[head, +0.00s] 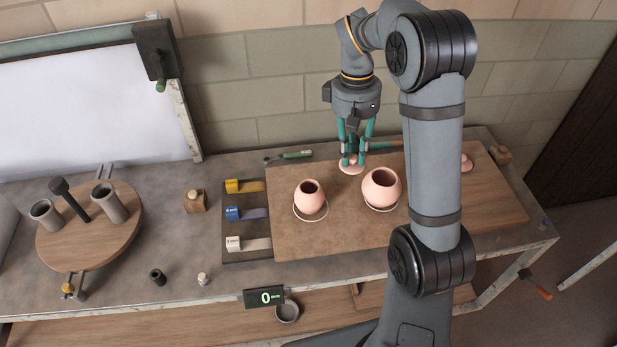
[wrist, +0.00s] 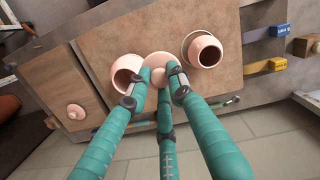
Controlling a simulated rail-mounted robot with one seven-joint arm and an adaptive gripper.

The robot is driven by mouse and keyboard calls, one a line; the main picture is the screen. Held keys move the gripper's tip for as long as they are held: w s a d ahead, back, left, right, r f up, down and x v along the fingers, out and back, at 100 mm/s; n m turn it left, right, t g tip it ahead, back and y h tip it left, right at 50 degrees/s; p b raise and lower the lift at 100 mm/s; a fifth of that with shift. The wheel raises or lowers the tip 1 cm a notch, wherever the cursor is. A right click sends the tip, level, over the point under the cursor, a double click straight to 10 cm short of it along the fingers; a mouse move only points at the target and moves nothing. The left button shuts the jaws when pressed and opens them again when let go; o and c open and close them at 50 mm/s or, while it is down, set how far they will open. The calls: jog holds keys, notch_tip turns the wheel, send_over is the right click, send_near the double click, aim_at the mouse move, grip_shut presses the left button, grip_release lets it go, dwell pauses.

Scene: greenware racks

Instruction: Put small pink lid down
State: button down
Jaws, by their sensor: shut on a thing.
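My gripper (head: 352,160) points down near the back of the wooden board and is shut on a pink lid (head: 351,168). In the wrist view the lid (wrist: 158,63) lies between my green fingers, which hide part of it. I cannot tell whether it touches the board. Two open pink pots stand on the board: the smaller pot (head: 310,198) at left and the larger pot (head: 381,188) at right, each at a ring. A second pink lid (head: 466,162) lies farther right, partly hidden by my arm; it shows whole in the wrist view (wrist: 76,111).
The wooden board (head: 350,236) has bare room in front of the pots. A rack with yellow, blue and white tagged tools (head: 247,215) is left of it. A green-handled tool (head: 296,155) lies behind. A round turntable (head: 90,240) holds grey cups at far left.

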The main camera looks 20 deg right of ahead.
jog(key=w+a+f+p, duration=0.3)
jog(key=w+a+f, duration=0.1)
jog(key=a+f, duration=0.5)
jog(key=shift+a+f, duration=0.25)
jog(key=shift+f, duration=0.3)
jog(key=shift+w, duration=0.1)
jog(key=c, duration=2)
grip_release()
jog(key=shift+f, duration=0.1)
jog(key=o, duration=0.5)
jog(key=shift+c, duration=0.2)
notch_tip(320, 180, up, 12)
jog(key=w, duration=0.1)
jog(key=shift+w, duration=0.15)
